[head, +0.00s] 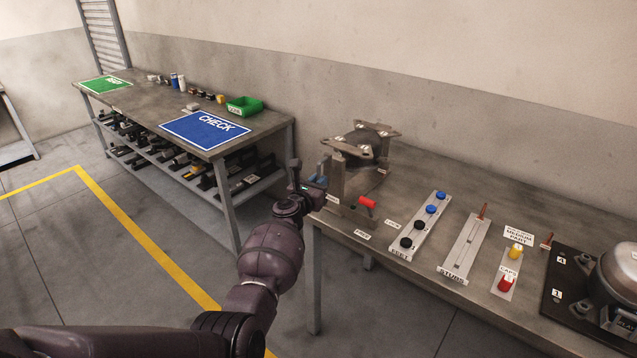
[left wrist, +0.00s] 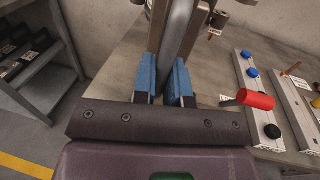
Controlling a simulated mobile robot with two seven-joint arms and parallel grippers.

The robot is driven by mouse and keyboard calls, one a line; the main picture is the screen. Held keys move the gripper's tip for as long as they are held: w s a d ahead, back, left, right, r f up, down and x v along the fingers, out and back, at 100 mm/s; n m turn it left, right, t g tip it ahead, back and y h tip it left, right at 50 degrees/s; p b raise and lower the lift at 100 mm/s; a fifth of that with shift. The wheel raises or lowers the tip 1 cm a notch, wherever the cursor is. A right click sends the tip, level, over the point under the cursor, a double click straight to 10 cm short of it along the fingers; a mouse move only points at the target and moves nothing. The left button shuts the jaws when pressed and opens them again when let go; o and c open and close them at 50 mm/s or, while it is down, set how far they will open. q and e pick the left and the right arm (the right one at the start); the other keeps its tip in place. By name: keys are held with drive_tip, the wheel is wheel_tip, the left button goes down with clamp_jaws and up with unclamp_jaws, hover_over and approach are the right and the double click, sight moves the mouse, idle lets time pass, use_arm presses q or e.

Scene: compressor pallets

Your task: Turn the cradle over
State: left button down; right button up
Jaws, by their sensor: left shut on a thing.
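The cradle (head: 362,150) stands at the left end of the workbench, a metal frame with a flat bracketed top and upright supports. A red-handled lever (head: 367,202) sits at its base and also shows in the left wrist view (left wrist: 255,99). My left gripper (head: 317,181) is at the cradle's left side. In the left wrist view its blue fingers (left wrist: 164,84) are shut on a grey curved rim (left wrist: 177,38), which looks like a handwheel of the cradle. Most of this rim is out of frame or hidden in the head view. My right gripper is not in view.
The workbench (head: 490,195) holds a feet rack (head: 420,226), a studs rack (head: 465,248), a caps rack (head: 509,275) and a compressor (head: 618,275) at the right. Another table (head: 150,98) with a blue CHECK mat (head: 205,129) and green bin (head: 243,106) stands at the left.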

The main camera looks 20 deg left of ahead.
use_arm(q)
drive_tip(key=c, duration=1.2)
unclamp_jaws()
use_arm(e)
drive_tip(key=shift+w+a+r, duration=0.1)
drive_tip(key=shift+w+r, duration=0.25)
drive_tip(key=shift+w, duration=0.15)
use_arm(q)
drive_tip(key=shift+s, duration=0.15)
drive_tip(key=s+a+p, duration=0.1)
drive_tip(key=s+p, duration=0.3)
drive_tip(key=s, duration=0.6)
drive_tip(key=shift+s+a, duration=0.2)
drive_tip(key=shift+a, duration=0.05)
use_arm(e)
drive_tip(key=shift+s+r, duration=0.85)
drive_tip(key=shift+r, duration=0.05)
